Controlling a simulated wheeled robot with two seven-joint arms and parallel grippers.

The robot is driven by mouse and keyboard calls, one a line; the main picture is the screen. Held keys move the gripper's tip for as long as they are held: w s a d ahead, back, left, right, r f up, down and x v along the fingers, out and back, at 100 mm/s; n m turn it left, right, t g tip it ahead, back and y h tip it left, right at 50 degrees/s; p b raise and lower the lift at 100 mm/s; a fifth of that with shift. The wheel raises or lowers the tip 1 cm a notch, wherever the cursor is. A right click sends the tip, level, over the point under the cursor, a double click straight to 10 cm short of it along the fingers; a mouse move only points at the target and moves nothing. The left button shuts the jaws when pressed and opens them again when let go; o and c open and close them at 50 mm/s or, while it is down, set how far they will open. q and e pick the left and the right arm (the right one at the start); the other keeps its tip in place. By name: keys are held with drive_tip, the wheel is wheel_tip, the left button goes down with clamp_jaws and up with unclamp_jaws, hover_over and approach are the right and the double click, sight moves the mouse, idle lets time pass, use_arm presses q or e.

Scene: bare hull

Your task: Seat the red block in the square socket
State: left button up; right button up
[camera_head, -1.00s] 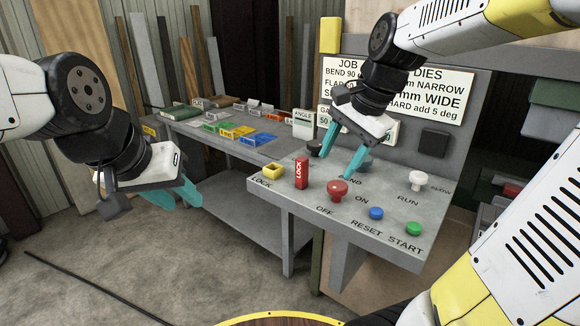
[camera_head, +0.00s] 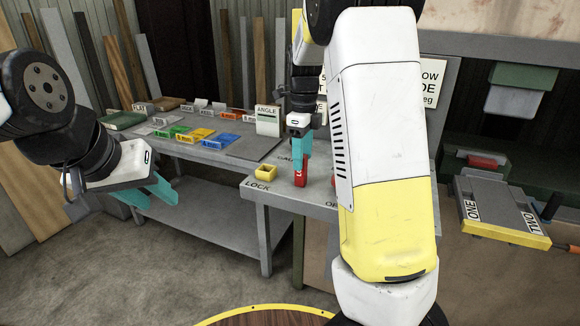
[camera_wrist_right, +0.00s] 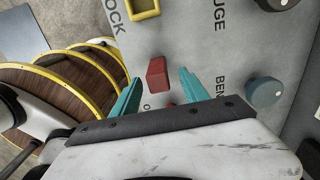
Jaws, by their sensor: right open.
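My right gripper (camera_head: 303,154) points down over the block, fingers open. In the wrist view the block lies between the lines of the two teal fingers, with gaps on both sides. My left gripper (camera_head: 153,198) is open and empty, away from the console.
A bench (camera_head: 190,150) with coloured bins stands behind to the left. A teal knob (camera_wrist_right: 264,93) is right of the block in the wrist view. My right arm hides most of the console's right part. A fixture (camera_head: 500,210) marked ONE and TWO is at the right.

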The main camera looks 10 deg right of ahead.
drive_tip(key=shift+a+f, duration=0.2)
drive_tip(key=shift+f, duration=1.7)
clamp_jaws()
drive_tip(key=shift+r, duration=0.1)
